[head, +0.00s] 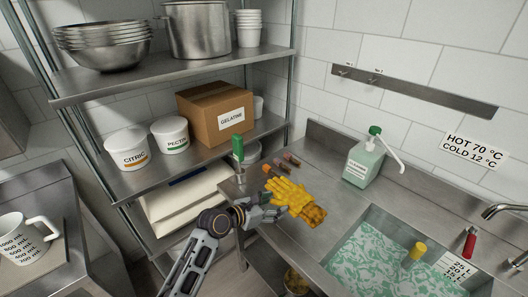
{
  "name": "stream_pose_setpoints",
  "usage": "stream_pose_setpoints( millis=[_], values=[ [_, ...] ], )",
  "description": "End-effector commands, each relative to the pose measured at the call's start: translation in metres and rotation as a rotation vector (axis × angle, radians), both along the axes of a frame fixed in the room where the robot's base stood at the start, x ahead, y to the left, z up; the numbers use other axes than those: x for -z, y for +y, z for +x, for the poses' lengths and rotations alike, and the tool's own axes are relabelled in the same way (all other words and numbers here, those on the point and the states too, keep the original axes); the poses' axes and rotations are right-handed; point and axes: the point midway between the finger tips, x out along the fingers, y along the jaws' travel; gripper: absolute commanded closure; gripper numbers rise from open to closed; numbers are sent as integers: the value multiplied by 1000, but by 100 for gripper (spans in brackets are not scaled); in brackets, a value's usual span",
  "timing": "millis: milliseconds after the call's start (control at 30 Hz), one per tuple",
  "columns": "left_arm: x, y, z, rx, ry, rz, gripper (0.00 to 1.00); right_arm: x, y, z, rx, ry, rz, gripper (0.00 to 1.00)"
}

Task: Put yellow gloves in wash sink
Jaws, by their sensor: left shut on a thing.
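The yellow gloves (296,201) are in my left gripper (274,205), at the left end of the steel sink counter. My left gripper is shut on them near their left side. I cannot tell whether the gloves touch the counter. The wash sink (345,240) is to the right of the gloves, filled with foamy green water. My right gripper is not in view.
A soap jug with a pump (364,161) stands behind the sink. A yellow-topped item (418,250) sits in the sink. A steel shelf (165,185) stands left.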

Motion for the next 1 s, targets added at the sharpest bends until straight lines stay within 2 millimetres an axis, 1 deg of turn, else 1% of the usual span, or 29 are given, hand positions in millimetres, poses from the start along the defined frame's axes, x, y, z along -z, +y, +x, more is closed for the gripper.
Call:
stream_pose_setpoints(
  millis=[167, 333, 467, 533, 667, 700, 800, 867, 900, 967, 1000],
  values=[
    [1, 0, -1, 5, 0, 0, 81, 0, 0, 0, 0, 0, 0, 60],
    [6, -1, -8, 33, 1, -1, 81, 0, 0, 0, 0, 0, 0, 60],
    [-11, 0, -15, 59, -4, -2, 81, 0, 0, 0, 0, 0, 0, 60],
    [-26, 7, -14, 59, -5, -3, 81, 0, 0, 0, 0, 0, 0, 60],
    [-62, 29, -8, 35, -7, -4, 81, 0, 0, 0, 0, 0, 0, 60],
    [-74, 37, -6, 23, -7, -4, 81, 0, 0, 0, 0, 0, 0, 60],
    [-100, 61, -3, -12, -7, -3, 81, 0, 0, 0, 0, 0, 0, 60],
    [-114, 76, -2, -38, -6, -4, 81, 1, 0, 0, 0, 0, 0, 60],
    [-120, 87, -2, -57, -4, -3, 81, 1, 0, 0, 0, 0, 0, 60],
    [-130, 104, -3, -85, -5, -2, 81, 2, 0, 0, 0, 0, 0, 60],
    [-135, 115, -4, -106, -2, -2, 81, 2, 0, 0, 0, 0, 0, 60]
  ],
)
